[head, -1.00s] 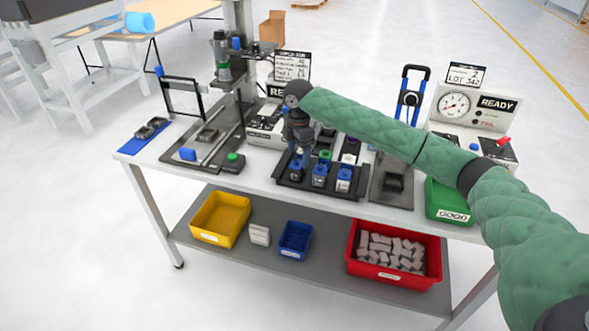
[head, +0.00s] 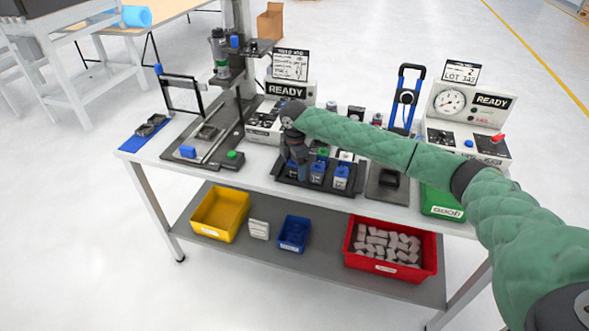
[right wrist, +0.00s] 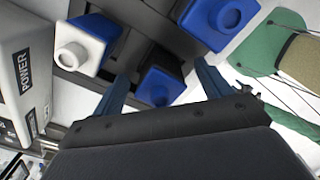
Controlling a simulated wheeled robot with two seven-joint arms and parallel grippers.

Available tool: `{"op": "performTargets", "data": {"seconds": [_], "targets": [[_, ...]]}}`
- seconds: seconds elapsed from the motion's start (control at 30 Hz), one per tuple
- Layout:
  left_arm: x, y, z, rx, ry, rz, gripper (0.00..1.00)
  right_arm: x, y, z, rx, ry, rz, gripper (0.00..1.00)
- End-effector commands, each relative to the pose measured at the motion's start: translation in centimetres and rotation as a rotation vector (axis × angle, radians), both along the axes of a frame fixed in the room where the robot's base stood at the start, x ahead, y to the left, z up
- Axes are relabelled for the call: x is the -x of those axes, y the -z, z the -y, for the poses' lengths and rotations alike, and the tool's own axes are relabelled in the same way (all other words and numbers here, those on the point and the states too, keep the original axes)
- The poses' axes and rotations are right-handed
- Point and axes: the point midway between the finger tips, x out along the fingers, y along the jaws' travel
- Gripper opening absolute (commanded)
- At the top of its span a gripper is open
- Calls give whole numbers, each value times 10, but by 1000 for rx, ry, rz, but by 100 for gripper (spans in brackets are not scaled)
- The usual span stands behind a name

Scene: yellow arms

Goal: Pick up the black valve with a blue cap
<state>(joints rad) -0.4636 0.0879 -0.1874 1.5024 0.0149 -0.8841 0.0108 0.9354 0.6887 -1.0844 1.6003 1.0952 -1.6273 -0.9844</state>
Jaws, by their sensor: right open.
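The black tray (head: 287,181) on the bench holds several small valves with blue parts. My right gripper (head: 297,175) points down over the tray's left front end and hides part of the valves there. In the right wrist view my right gripper's two fingers (right wrist: 163,86) are open and apart. I cannot tell whether the fingers touch any valve. My left gripper is out of view.
A READY box (head: 291,91) stands behind the tray and a gauge box (head: 464,103) at the right. A press (head: 222,60) stands left of the tray. A green bin (head: 441,203) is at the right front. Yellow, blue and red bins sit on the lower shelf.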

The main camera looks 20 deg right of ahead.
Motion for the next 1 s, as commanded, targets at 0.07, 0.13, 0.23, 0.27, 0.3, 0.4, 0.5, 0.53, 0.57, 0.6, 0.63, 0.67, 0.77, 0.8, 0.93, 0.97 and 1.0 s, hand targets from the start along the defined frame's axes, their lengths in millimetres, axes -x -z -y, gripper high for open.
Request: {"op": "performTargets", "data": {"seconds": [0.07, 0.13, 0.23, 0.27, 0.3, 0.4, 0.5, 0.53, 0.57, 0.6, 0.63, 0.67, 0.77, 0.8, 0.93, 0.97, 1.0], "targets": [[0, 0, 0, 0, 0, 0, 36, 0, 0, 0, 0, 0, 0, 77], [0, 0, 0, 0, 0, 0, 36, 0, 0, 0, 0, 0, 0, 67], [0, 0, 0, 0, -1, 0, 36, 0, 0, 0, 0, 0, 0, 47], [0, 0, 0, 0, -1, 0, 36, 0, 0, 0, 0, 0, 0, 42], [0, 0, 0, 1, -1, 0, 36, 0, 0, 0, 0, 0, 0, 34], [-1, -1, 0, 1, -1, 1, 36, 0, -1, 0, 0, 0, 0, 27], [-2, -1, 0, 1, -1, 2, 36, 0, -1, 0, 0, 0, 0, 27], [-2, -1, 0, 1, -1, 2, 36, 0, -1, 0, 0, 0, 0, 27], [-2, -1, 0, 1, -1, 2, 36, 0, -1, 0, 0, 0, 0, 27], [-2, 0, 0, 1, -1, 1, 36, 0, -1, 0, 0, 0, 0, 27], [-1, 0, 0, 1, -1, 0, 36, 0, -2, 0, 0, 0, 1, 27], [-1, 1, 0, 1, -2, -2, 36, -1, -4, 0, 0, 0, 1, 27], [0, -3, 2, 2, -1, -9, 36, -1, -13, 0, -2, 1, 3, 27], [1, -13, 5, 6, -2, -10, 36, -1, -18, 0, -2, 0, 3, 27], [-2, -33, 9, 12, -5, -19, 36, -1, -40, 0, -1, 1, 3, 27], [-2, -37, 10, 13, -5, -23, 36, -1, -46, 0, -1, 1, 4, 27], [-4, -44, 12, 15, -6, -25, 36, -1, -53, -1, -2, 0, 4, 27]]}}
